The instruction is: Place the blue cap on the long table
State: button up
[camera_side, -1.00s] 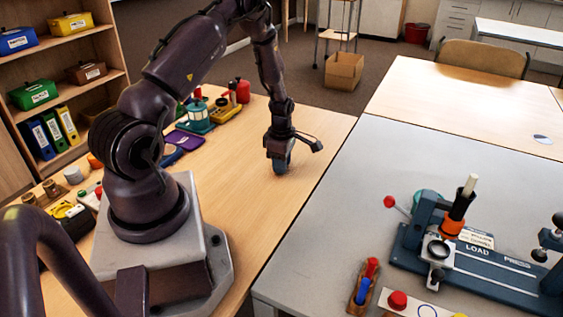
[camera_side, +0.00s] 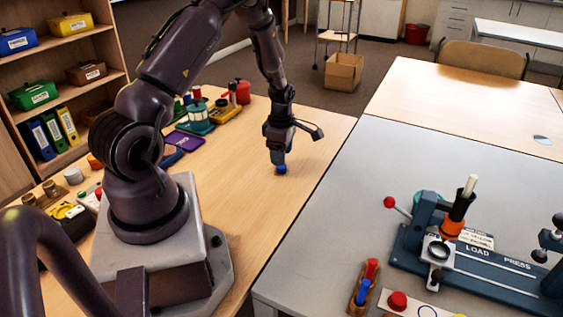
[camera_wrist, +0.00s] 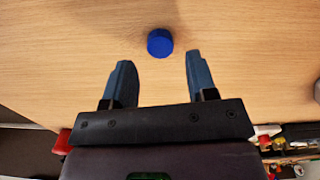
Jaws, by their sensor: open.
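The blue cap (camera_side: 281,170) lies on the light wooden table (camera_side: 255,215) that my arm stands on, with no hand or tool around it. In the wrist view the cap (camera_wrist: 160,42) is round, just beyond my fingertips and roughly centred between them. My gripper (camera_side: 279,158) points down just above the cap. The wrist view shows its two blue-grey fingers (camera_wrist: 160,64) spread apart, with nothing between them. The cap appears clear of both fingers.
A grey table at right holds a press fixture (camera_side: 470,255), a small rack with red and blue pieces (camera_side: 363,288) and a red button (camera_side: 397,301). Several items, including a purple tray (camera_side: 190,141), line the wooden table's left side. The wood around the cap is clear.

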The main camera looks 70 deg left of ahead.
jog(key=d+r+m+t, duration=0.1)
jog(key=d+r+m, duration=0.5)
jog(key=r, duration=0.6)
jog(key=d+r+m+t, duration=0.1)
jog(key=d+r+m, duration=0.5)
jog(key=r, duration=0.5)
jog(key=s+d+r+m+t, duration=0.1)
jog(key=s+d+r+m, duration=0.3)
jog(key=d+m, duration=0.3)
jog(key=s+d+r+m+t, duration=0.2)
jog(key=s+d+r+m, duration=0.2)
jog(key=m, duration=0.5)
jog(key=s+d, duration=0.2)
jog(key=s, duration=0.1)
jog(key=shift+d+m+t, duration=0.3)
jog(key=shift+d+m, duration=0.1)
